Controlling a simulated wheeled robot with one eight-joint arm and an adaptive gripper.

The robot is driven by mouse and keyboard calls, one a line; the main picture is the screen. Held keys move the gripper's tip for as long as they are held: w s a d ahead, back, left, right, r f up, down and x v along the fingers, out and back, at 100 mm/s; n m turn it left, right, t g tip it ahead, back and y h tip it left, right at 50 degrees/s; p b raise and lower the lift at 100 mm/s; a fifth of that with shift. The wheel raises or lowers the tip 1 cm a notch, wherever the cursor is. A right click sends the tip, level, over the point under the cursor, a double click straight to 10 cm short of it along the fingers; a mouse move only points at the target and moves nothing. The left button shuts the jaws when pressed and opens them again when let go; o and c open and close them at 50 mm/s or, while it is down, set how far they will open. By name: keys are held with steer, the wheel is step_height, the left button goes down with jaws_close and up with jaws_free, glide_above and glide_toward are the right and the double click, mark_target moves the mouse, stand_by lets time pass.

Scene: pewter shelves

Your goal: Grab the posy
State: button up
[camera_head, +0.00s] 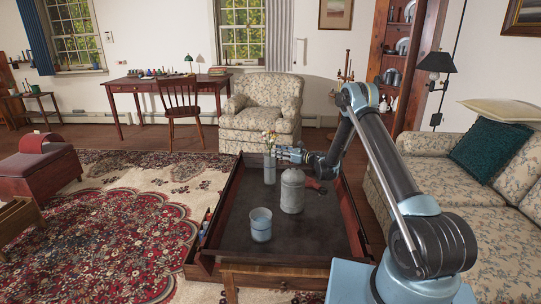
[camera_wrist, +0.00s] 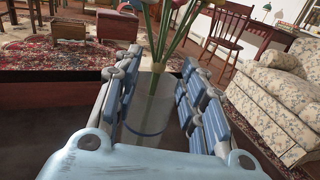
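The posy (camera_head: 269,139) is a small bunch of pale and yellow flowers standing upright in a clear, greyish glass vase (camera_head: 270,170) at the far part of the low dark table. My gripper (camera_head: 288,154) is at the right side of the posy, near the vase's upper part. In the wrist view, my gripper (camera_wrist: 160,64) is open, with blue-padded fingers on either side. The green stems of the posy (camera_wrist: 163,40) and the vase (camera_wrist: 148,112) lie between the fingers, with gaps visible. The flower heads are mostly cut off at the top there.
A grey lidded canister (camera_head: 292,190) stands on the dark tabletop (camera_head: 235,215), close in front of the vase. A pale blue cup (camera_head: 261,224) is nearer me. A floral armchair (camera_head: 262,105) is behind, and a floral sofa (camera_head: 490,225) is on the right.

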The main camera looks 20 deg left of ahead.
mark_target(270, 150)
steer(key=a, duration=0.5)
steer(key=shift+w, duration=0.4)
jaws_close()
